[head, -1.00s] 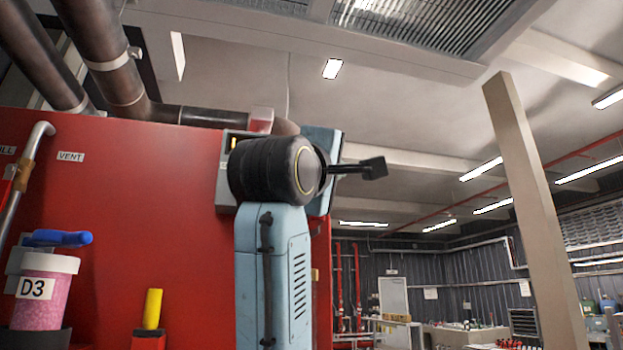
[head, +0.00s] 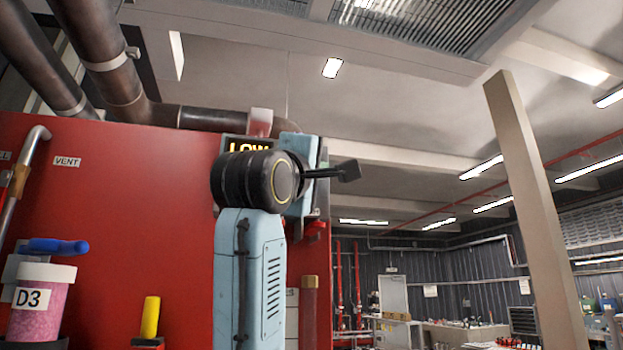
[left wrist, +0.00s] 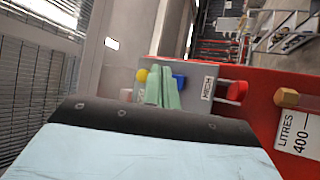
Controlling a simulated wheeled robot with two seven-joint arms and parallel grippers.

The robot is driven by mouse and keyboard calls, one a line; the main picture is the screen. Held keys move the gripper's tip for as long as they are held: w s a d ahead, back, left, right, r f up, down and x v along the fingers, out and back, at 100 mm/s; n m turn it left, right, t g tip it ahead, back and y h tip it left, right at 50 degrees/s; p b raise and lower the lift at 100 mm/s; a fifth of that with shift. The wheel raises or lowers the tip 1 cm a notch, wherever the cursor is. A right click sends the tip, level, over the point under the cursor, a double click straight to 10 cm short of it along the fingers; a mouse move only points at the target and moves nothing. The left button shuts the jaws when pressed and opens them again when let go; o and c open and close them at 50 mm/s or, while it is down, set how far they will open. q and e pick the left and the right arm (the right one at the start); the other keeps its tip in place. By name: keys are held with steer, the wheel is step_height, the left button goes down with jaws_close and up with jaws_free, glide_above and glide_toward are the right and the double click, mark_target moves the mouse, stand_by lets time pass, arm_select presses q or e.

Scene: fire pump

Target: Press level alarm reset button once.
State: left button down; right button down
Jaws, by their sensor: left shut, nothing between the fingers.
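A grey alarm panel (left wrist: 196,75) shows in the left wrist view, with a yellow button (left wrist: 142,77), a blue button (left wrist: 179,81) and a label that seems to read HIGH (left wrist: 208,88). I cannot tell which button is the reset. My left gripper (left wrist: 160,73) has its pale green fingers together and empty in front of the panel, between the yellow and blue buttons in the picture. Contact cannot be told. My right gripper is out of view.
A red tank wall (head: 130,230) fills the left. A pink D3 jar (head: 40,305), a blue-handled valve (head: 55,246) and a yellow handle (head: 150,316) stand in front. A red knob (left wrist: 237,91) sticks out beside the panel. A beige post (head: 535,200) stands at right.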

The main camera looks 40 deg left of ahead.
arm_select(q)
steer(key=shift+w+a, duration=1.35)
steer(key=shift+a, duration=0.2)
stand_by(0.9)
steer(key=shift+w+a, duration=0.25)
steer(key=shift+a, duration=0.05)
steer(key=shift+w+a, duration=0.35)
steer(key=shift+a, duration=0.1)
stand_by(1.1)
steer(key=shift+d, duration=0.1)
steer(key=shift+s+d+f+b, duration=0.1)
steer(key=shift+s+d+b, duration=0.25)
steer(key=shift+s+d, duration=0.25)
